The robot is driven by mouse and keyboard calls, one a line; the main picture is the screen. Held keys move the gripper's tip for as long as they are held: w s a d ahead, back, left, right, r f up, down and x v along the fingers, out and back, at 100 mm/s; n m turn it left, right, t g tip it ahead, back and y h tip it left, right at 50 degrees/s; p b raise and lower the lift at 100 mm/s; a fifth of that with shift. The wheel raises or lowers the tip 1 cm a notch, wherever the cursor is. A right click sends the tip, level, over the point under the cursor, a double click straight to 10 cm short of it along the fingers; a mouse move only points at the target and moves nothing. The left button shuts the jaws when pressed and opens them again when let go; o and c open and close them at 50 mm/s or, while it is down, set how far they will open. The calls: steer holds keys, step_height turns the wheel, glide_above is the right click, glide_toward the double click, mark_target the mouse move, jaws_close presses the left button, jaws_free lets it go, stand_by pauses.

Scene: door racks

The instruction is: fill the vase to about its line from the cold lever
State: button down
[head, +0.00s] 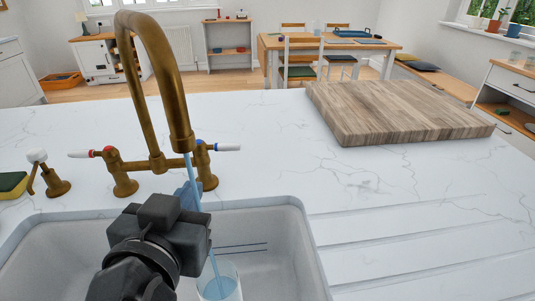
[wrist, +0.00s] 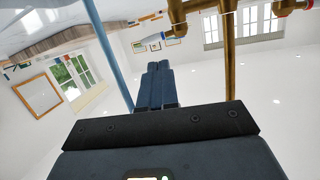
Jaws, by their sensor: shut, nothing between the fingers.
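A clear glass vase (head: 220,284) stands in the sink under the spout, its lower part cut off by the picture edge. Water (head: 205,222) runs from the brass tap (head: 150,75) into it, and bluish water shows inside. I cannot make out its line or the exact level. The blue-tipped cold lever (head: 228,147) sticks out to the right of the tap; it also shows in the wrist view (wrist: 152,41). My gripper (head: 188,190) is over the sink, just below and in front of the cold lever. Its fingers (wrist: 160,68) are together and empty, apart from the lever.
The red-tipped hot lever (head: 84,154) points left. A soap pump (head: 45,174) and a sponge (head: 12,184) are at the far left. The sink rim (head: 302,225) borders a ribbed drainer. A wooden board (head: 395,108) lies on the counter at the back right.

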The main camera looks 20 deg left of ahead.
steer(key=p, duration=0.3)
glide_toward(225, 148)
steer(key=shift+t, duration=0.3)
steer(key=x, duration=0.6)
steer(key=shift+w+a+f, duration=0.2)
steer(key=shift+w+f, duration=0.1)
steer(key=shift+f, duration=0.1)
steer(key=shift+n, duration=0.3)
